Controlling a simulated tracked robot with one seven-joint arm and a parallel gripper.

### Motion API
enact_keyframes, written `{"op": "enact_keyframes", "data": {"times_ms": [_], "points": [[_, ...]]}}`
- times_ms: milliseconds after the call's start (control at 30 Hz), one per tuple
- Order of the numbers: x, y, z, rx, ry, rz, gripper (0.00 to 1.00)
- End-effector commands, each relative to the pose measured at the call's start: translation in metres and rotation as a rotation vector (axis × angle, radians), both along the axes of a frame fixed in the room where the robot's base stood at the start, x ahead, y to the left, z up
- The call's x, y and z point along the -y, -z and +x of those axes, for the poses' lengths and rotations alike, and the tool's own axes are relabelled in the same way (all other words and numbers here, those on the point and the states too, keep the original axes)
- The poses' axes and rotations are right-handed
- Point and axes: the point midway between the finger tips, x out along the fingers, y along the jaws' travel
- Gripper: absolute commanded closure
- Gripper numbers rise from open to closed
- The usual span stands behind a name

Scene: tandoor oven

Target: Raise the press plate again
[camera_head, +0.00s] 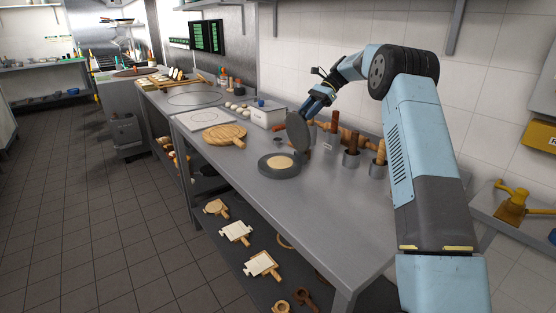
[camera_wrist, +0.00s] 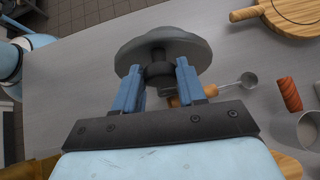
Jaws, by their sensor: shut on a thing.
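The press plate (camera_head: 298,134) is a dark grey disc. It stands raised, steeply tilted, over the back right edge of the round press base (camera_head: 270,165). A flat pale dough round (camera_head: 282,162) lies on the base. My gripper (camera_head: 309,109) is at the upper part of the plate, on its back side. In the wrist view the gripper (camera_wrist: 159,80) is shut on the dark knob (camera_wrist: 158,72) of the plate (camera_wrist: 165,42), with one blue finger on each side. The press hinge is not clear in either view.
A round wooden board (camera_head: 224,135) lies left of the press. A white box (camera_head: 267,117) stands behind. Wooden rollers in metal cups (camera_head: 351,160) stand to the right, close to my arm. The steel counter's front (camera_head: 325,215) is clear.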

Motion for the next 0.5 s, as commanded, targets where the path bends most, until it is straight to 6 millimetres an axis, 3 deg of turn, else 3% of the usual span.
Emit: {"op": "enact_keyframes", "data": {"times_ms": [500], "points": [[0.022, 0.005, 0.011, -0.001, 0.0, -0.001, 0.77]]}}
